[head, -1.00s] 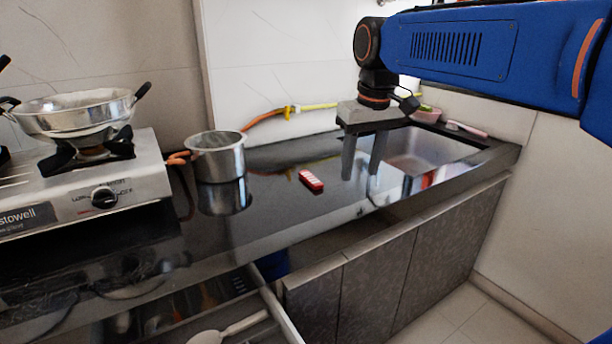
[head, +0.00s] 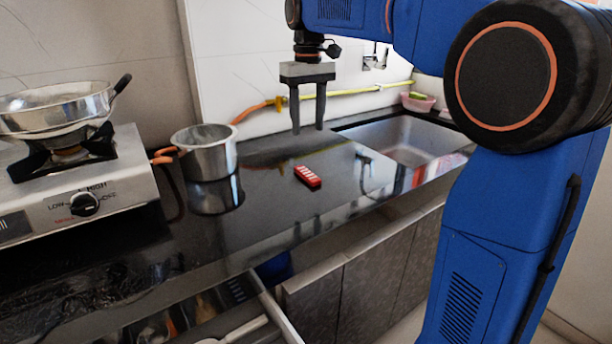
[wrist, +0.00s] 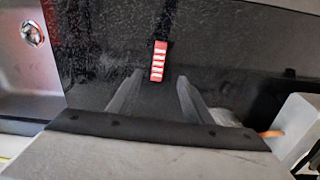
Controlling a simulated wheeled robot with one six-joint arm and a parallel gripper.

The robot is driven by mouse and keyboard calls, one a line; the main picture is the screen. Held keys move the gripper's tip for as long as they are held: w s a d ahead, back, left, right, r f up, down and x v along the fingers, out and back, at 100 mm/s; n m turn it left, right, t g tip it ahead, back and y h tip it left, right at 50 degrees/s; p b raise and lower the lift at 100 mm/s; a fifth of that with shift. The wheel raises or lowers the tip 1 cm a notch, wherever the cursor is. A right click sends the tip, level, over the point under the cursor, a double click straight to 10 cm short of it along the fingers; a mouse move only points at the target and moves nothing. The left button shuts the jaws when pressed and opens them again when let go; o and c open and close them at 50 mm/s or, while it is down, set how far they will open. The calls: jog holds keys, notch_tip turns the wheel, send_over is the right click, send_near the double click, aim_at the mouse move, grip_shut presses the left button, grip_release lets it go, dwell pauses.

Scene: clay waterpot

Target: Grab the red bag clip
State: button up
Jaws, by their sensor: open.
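The red bag clip (head: 308,177), with white stripes on top, lies flat on the black countertop (head: 270,208) between the pot and the sink. My gripper (head: 308,130) is open and empty, pointing down above the counter, higher than the clip and apart from it. In the wrist view the clip (wrist: 158,61) lies beyond the two fingertips (wrist: 158,76), roughly centred between them. Nothing hides the clip in either view.
A steel pot (head: 205,153) with an orange handle stands left of the clip. A gas stove (head: 95,190) with a pan (head: 55,108) is farther left. The sink (head: 405,140) is to the right. An open drawer (head: 272,310) juts out below the counter. A yellow hose (head: 345,92) runs along the wall.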

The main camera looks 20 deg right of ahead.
send_over(310, 176)
jog(key=w, duration=0.1)
notch_tip(310, 176, down, 8)
jog(key=shift+a+f, duration=0.1)
jog(key=shift+f, duration=0.1)
jog(key=shift+s+f, duration=0.2)
jog(key=shift+f, duration=1.15)
jog(key=shift+s+f, duration=0.2)
jog(key=shift+f, duration=1.1)
jog(key=c, duration=1.1)
